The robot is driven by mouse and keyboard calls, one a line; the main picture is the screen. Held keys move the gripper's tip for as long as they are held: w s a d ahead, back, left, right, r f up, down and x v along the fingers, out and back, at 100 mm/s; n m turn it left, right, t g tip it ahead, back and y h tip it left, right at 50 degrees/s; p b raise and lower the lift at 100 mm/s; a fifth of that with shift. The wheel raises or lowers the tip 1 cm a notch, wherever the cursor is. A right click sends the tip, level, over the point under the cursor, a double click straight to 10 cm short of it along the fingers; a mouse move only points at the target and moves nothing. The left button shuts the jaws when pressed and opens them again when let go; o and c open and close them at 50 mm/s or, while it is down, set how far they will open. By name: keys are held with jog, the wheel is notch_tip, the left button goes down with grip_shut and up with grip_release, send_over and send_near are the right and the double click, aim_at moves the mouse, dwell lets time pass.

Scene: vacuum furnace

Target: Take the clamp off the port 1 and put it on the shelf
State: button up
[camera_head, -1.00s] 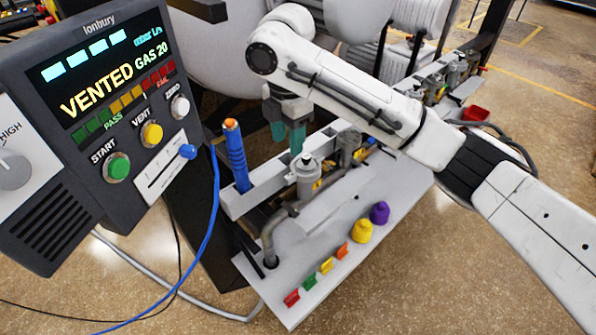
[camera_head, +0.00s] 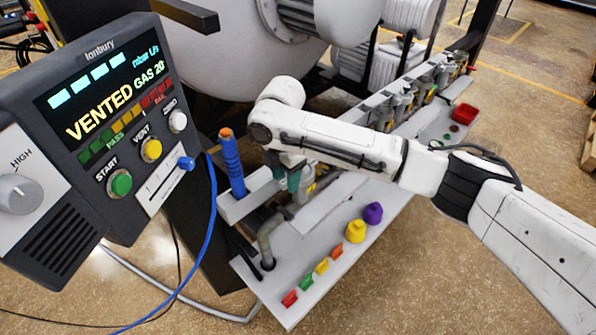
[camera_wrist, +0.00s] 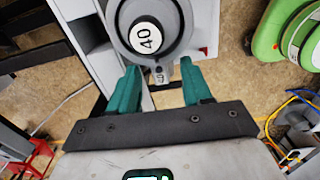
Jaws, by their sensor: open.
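The port (camera_wrist: 178,12) shows in the wrist view as a round grey fitting with a white cap marked 40. In the head view my gripper (camera_head: 287,177) is low beside the grey port fitting (camera_head: 308,189), which my arm partly covers. The light grey shelf (camera_head: 335,215) extends in front of the port; I cannot read a port number.
A yellow knob (camera_head: 355,231), a purple knob (camera_head: 373,213) and several coloured clips (camera_head: 322,265) sit along the shelf's front edge. A blue cylinder (camera_head: 231,160) stands left of my gripper.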

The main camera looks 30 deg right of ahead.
jog(key=shift+f, duration=0.15)
grip_shut()
dwell(0.4)
